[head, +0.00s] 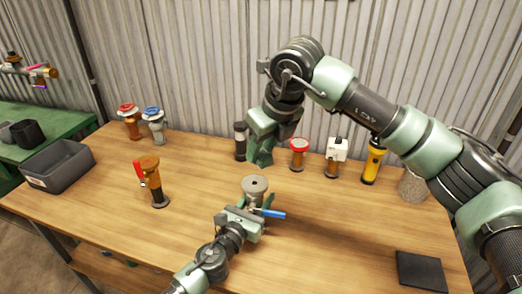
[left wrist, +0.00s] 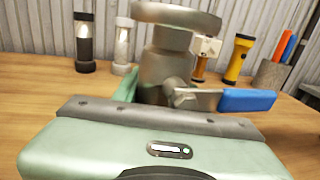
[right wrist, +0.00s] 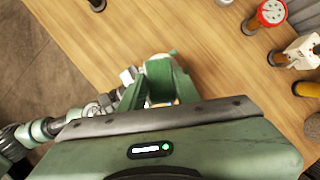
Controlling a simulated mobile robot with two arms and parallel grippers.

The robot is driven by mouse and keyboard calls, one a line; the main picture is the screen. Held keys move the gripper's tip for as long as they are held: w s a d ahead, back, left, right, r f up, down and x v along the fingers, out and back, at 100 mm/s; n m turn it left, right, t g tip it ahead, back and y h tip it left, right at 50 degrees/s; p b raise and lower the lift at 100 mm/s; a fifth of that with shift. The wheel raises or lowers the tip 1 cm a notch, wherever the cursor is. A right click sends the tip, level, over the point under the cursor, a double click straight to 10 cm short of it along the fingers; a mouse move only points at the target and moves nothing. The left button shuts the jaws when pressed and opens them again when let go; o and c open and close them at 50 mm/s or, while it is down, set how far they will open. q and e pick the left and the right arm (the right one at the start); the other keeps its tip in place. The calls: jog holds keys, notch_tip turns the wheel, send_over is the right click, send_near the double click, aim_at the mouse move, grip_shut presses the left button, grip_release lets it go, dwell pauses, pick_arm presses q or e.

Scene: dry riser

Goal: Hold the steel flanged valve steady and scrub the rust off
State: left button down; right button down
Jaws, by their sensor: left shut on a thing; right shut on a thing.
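The steel flanged valve (head: 255,186) stands upright near the middle of the wooden table, with a round grey flange on top and a blue lever handle (head: 268,214). My left gripper (head: 245,215) is shut on its body from the front. In the left wrist view the valve (left wrist: 165,65) rises between the jaws, with its handle (left wrist: 247,100) pointing right. No rust shows clearly on the visible side. My right gripper (head: 262,155) points down behind the valve, apart from it. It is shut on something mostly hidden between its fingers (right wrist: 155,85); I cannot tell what.
A dark flashlight (head: 240,142), red-topped fitting (head: 298,152), white-boxed fitting (head: 335,155), yellow flashlight (head: 373,163) and mesh cup (head: 413,187) line the back. An orange valve (head: 152,183) and grey bin (head: 60,168) are left. A black pad (head: 420,271) lies front right.

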jog(key=d, duration=0.8)
dwell(0.6)
pick_arm(q)
jog(key=c, duration=0.7)
grip_release()
